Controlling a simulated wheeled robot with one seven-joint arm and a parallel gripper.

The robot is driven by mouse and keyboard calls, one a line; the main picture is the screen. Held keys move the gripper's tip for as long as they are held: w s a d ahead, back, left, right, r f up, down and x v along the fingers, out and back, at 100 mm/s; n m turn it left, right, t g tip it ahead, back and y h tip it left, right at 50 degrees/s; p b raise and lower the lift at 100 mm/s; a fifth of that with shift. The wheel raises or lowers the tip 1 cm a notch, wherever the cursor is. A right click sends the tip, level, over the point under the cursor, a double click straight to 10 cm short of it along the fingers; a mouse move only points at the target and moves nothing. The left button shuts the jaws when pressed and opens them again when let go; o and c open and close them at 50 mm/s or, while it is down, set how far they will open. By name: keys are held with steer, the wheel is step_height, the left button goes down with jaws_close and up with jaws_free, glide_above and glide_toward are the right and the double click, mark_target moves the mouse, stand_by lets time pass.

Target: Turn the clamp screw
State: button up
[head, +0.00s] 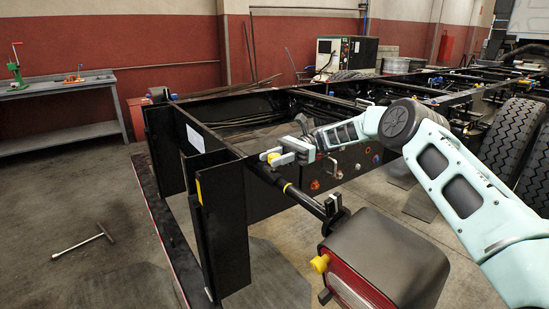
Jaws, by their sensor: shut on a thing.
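My gripper (277,153) reaches in from the right, over the near end of the black chassis frame (226,163). The bar carries a dark box-shaped lamp (385,258) with a red face. Another yellow knob (320,263) sits on the lamp's left side, apart from my gripper.
Upright black plates (222,225) stand at the frame's near end, close to my gripper. Large tyres (512,135) are at the right. A workbench (65,88) stands at the back left. A T-shaped tool (84,242) lies on the otherwise clear floor at left.

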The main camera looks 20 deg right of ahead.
steer(key=o, duration=1)
steer(key=shift+c, duration=0.2)
steer(key=v, duration=0.7)
steer(key=shift+d+b, duration=0.3)
steer(key=shift+b, duration=0.15)
steer(key=shift+w, duration=0.15)
